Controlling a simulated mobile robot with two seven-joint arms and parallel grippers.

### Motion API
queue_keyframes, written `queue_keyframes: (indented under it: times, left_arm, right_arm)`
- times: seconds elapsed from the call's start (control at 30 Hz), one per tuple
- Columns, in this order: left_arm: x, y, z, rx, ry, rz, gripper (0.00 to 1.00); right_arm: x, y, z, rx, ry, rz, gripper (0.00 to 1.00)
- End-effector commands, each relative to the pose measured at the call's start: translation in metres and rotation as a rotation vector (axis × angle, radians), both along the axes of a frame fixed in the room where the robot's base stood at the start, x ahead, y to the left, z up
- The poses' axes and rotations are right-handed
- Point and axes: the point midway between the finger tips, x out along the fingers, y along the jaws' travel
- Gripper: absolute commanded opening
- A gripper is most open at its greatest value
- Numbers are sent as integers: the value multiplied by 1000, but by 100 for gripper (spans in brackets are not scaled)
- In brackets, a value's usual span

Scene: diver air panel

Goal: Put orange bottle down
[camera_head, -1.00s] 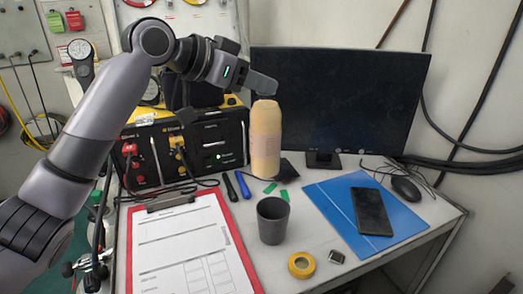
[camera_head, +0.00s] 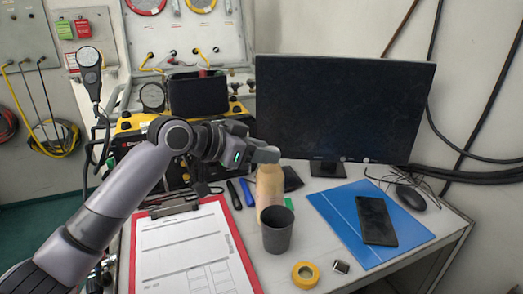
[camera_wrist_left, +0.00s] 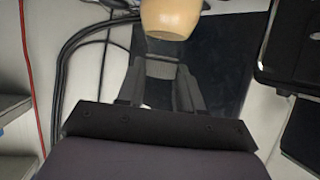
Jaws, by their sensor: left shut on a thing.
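The orange bottle (camera_head: 269,188), pale orange with a faded label band, is upright in the head view, just behind the dark grey cup (camera_head: 277,232). In the left wrist view, part of the bottle (camera_wrist_left: 170,18) shows at the top edge, beyond the gripper fingers (camera_wrist_left: 164,72). My right gripper is not in view.
The monitor (camera_head: 345,105) stands behind and right of the bottle. A red clipboard (camera_head: 247,262) lies to the left and a blue folder (camera_head: 343,232) with a phone (camera_head: 376,220) to the right. Yellow tape (camera_head: 304,274) lies in front. Two screwdrivers lie left of the bottle.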

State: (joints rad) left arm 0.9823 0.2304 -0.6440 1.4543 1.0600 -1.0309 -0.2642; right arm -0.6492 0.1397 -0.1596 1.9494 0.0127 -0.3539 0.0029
Motion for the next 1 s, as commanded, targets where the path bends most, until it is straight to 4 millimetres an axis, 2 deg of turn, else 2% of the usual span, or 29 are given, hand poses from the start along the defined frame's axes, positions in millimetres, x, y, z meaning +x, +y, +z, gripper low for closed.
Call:
queue_keyframes:
  times: [0.17,0.2,0.27,0.67,0.87,1.0]
  left_arm:
    - [0,0,1,-3,-4,0,0]
    - [0,0,-1,-1,1,0,45]
    - [0,0,-1,-1,1,0,61]
    - [-2,4,3,0,0,1,61]
    - [-16,26,14,2,-3,2,61]
    - [-31,48,27,3,-2,2,61]
  right_arm:
    - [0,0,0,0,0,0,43]
    - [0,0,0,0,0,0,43]
    - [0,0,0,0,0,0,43]
    - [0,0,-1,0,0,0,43]
    - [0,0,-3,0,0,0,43]
    - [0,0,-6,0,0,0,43]
